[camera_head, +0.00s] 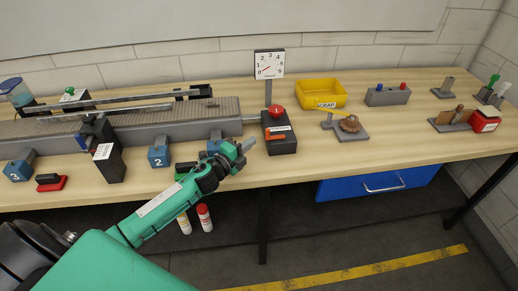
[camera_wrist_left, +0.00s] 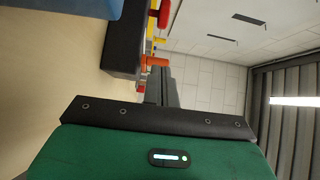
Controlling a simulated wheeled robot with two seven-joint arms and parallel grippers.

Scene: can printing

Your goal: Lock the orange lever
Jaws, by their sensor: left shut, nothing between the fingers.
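The orange lever (camera_head: 278,129) is on top of a black box (camera_head: 282,147) near the front edge of the workbench, just in front of a red knob (camera_head: 276,111). In the head view it lies about level, running left to right. My left gripper (camera_head: 244,146) is shut and empty, a little left of the black box and apart from the lever. In the left wrist view the orange lever (camera_wrist_left: 156,61) sticks out from the black box (camera_wrist_left: 122,45), just beyond my shut fingers (camera_wrist_left: 163,85). My right gripper is not in view.
A dial gauge (camera_head: 269,65) stands behind the box. The conveyor (camera_head: 150,125) and blue numbered blocks (camera_head: 159,157) are to the left. A yellow scrap bin (camera_head: 320,93) and a grey fixture with a brown round part (camera_head: 350,124) are to the right. Bare bench lies between.

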